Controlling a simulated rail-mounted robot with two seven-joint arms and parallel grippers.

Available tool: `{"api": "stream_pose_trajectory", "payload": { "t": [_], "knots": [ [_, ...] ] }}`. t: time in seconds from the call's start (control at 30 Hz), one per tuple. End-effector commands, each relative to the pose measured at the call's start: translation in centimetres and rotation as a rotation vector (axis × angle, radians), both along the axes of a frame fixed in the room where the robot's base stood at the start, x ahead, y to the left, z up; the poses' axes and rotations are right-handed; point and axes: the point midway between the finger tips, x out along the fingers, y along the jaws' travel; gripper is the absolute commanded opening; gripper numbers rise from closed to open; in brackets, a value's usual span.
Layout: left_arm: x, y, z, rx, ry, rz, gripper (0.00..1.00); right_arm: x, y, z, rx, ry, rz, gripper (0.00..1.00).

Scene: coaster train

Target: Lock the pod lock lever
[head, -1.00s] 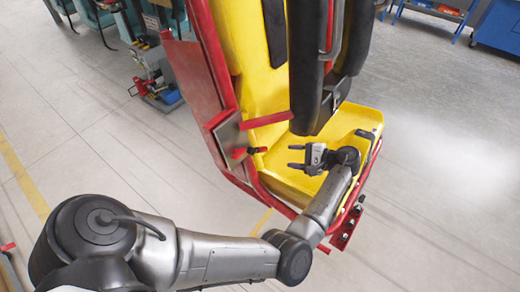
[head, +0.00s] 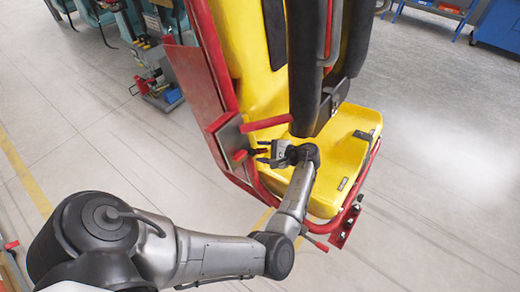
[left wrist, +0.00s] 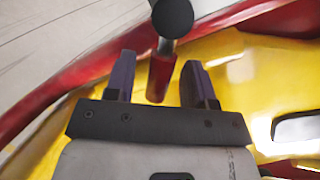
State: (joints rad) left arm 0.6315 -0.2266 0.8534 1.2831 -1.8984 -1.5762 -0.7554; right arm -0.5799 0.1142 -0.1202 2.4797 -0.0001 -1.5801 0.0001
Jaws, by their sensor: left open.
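A red lever grip (head: 240,155), which looks like the pod lock lever, sits beside a grey plate (head: 228,135) on the left side of the yellow pod seat. My left gripper (head: 261,153) is open and empty, just right of this grip, its fingers pointing left. In the left wrist view a red grip (left wrist: 160,78) with a dark round end (left wrist: 172,17) appears between my two open fingers (left wrist: 155,82). I cannot tell whether they touch it. My right gripper is not in view.
A second red bar (head: 267,123) sticks out above my gripper. A black padded restraint (head: 305,85) hangs close above my wrist. The yellow seat (head: 335,150) lies right of the hand, with a red side rail (head: 211,75) at left.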

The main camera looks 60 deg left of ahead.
Motion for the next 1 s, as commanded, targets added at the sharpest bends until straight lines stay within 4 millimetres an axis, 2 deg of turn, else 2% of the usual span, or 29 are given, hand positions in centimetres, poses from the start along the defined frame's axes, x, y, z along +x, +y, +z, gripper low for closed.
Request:
{"api": "stream_pose_trajectory", "payload": {
  "t": [0.2, 0.5, 1.0],
  "knots": [
    [-0.68, 0.81, -0.27, 0.001, 0.0, -0.001, 0.5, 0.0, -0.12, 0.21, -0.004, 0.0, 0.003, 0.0],
    [-0.74, 0.88, -0.33, 0.001, 0.0, -0.001, 0.5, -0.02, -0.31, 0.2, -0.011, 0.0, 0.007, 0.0],
    [-0.72, 0.84, -0.31, 0.001, 0.0, -0.001, 0.03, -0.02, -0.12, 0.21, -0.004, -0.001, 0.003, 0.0]
  ]
}}
